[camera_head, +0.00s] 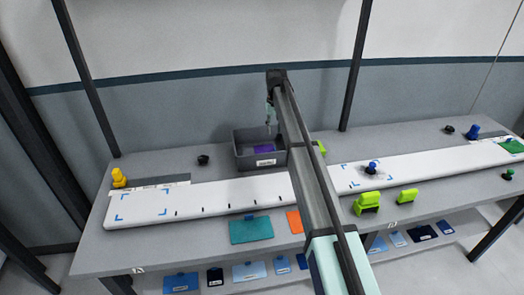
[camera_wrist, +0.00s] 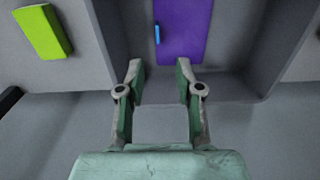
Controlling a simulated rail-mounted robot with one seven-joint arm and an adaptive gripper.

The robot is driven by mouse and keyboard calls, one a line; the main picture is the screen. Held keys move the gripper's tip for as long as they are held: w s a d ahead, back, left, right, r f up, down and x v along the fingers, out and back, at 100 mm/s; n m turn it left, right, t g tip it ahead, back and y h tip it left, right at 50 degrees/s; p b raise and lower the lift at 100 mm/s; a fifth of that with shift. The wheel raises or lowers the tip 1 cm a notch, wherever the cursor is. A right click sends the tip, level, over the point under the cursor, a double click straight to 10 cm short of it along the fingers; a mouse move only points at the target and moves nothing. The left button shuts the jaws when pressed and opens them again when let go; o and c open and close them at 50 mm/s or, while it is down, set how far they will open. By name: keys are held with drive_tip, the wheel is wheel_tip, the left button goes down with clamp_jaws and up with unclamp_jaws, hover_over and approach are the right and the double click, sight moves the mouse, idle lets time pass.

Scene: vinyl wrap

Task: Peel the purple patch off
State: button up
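The purple patch (camera_head: 264,149) lies inside the dark grey bin (camera_head: 243,158) at the back of the table. In the wrist view the purple patch (camera_wrist: 188,30) shows as a flat sheet with a small blue tab (camera_wrist: 157,34) at its left edge. The bin's walls (camera_wrist: 278,40) show around it. My gripper (camera_wrist: 160,72) is open, with nothing between its fingers, and apart from the patch in the picture. In the head view my gripper (camera_head: 268,127) hangs over the bin, small and partly hidden by my arm.
A long white panel (camera_head: 240,191) with blue corner marks runs along the table. A teal patch (camera_head: 251,230) and an orange patch (camera_head: 295,221) lie in front. Green blocks (camera_head: 367,203) and a yellow object (camera_head: 118,177) stand nearby. A lower shelf holds several blue patches (camera_head: 250,271).

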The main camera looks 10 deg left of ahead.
wheel_tip(320, 180, up, 11)
idle(0.4)
drive_tip(key=shift+f, duration=0.1)
